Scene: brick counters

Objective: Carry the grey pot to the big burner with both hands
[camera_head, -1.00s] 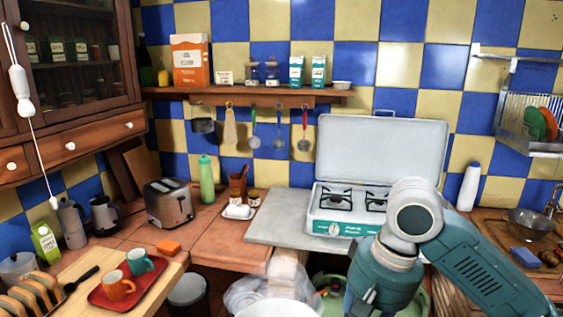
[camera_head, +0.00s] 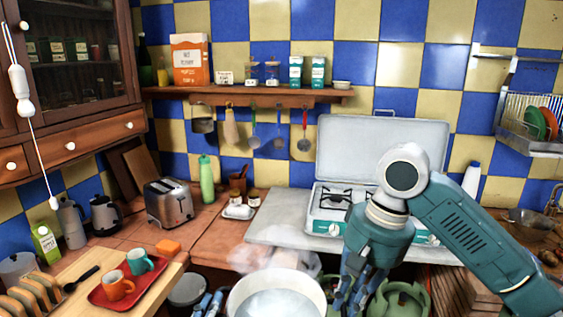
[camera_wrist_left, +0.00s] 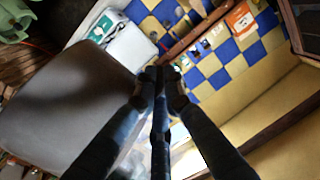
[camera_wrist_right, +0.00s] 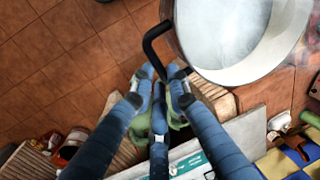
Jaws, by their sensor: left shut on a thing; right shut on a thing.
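The grey pot (camera_head: 298,280) is at the bottom centre of the head view, with pale liquid inside and steam above it. It also shows in the right wrist view (camera_wrist_right: 285,62) and as a dark grey wall in the left wrist view (camera_wrist_left: 60,115). My left gripper (camera_head: 210,302) is shut at its left side; the handle there is hidden. My right gripper (camera_head: 350,290) is shut on its black handle (camera_wrist_right: 150,45) at the right side. The stove (camera_head: 325,222) stands behind the pot, lid up. Its left burner (camera_head: 333,198) is bare; my right arm hides the other.
A grey counter slab (camera_head: 275,230) lies under the stove. A red tray (camera_head: 125,290) with two mugs is at the lower left, with a toaster (camera_head: 168,202) behind. A green gas cylinder (camera_head: 400,300) stands below the stove.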

